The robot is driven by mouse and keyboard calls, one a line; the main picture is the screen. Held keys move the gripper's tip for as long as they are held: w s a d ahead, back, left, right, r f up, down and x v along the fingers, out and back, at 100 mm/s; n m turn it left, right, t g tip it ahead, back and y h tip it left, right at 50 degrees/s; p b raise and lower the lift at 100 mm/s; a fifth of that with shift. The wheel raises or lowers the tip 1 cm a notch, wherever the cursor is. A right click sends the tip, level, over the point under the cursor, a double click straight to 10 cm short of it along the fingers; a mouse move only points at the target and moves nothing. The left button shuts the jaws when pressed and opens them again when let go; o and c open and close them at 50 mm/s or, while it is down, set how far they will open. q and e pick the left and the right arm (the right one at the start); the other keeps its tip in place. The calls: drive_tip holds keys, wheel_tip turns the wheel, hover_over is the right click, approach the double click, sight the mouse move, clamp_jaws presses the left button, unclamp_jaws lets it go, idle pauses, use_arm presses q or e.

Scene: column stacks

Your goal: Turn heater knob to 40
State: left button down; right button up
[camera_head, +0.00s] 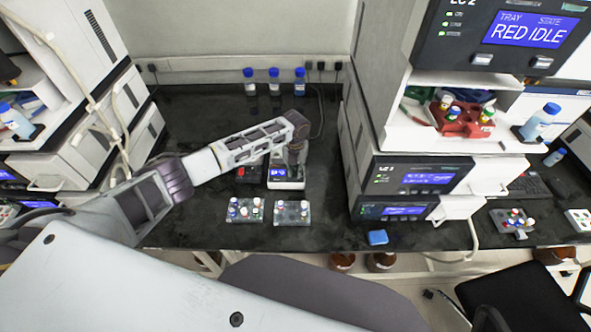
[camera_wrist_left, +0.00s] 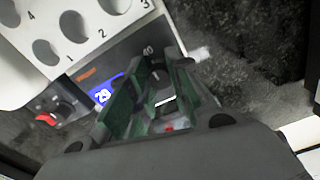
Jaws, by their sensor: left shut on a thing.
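The heater (camera_head: 287,184) stands on the black bench, in front of my left arm's end in the head view. In the left wrist view its white top (camera_wrist_left: 92,28) has numbered round holes, and its front has a lit blue display (camera_wrist_left: 106,90) that seems to read 29. A "40" mark is printed beside the knob (camera_wrist_left: 163,84). My left gripper (camera_wrist_left: 158,92) points at the heater front, with its green-padded fingers on either side of the knob and shut on it. The fingers partly hide the knob, so its pointer is unclear. My right gripper is not in view.
A device with a red knob (camera_wrist_left: 47,118) stands beside the heater. Two clear vial racks (camera_head: 245,209) (camera_head: 292,212) sit at the bench's front. Several blue-capped bottles (camera_head: 273,80) stand at the back. Instrument stacks flank the bench on both sides.

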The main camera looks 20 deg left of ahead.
sight(296, 171)
use_arm(q)
drive_tip(key=shift+s+d, duration=0.1)
drive_tip(key=shift+f, duration=0.1)
idle(0.4)
drive_tip(key=c, duration=1.3)
unclamp_jaws()
drive_tip(key=shift+r, duration=6.1)
drive_tip(key=shift+f, duration=0.1)
